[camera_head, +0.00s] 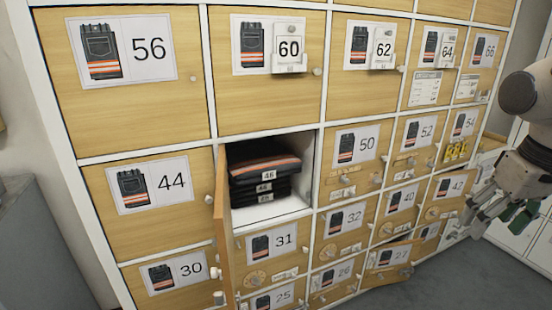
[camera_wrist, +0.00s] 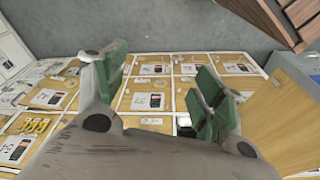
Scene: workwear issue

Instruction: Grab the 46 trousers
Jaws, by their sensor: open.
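A stack of folded black trousers with orange and pale stripes lies in an open compartment (camera_head: 308,165) of the locker wall in the head view. The top pair (camera_head: 262,165) carries a white tag reading 46. The tags on the pairs below (camera_head: 264,188) are small and hard to read. The compartment's wooden door (camera_head: 226,245) is swung outward at its left side. My gripper (camera_head: 487,205) is at the right of the head view, well away from the stack. In the wrist view my gripper (camera_wrist: 158,82) has its green fingers spread, with nothing held between them.
Closed numbered doors surround the opening, such as 44 (camera_head: 160,190) and 50 (camera_head: 352,148). A lower door, marked 27 (camera_head: 392,258), stands ajar. Grey floor (camera_head: 440,280) is clear at lower right. A brown wooden object (camera_wrist: 285,18) shows at the wrist view's upper right.

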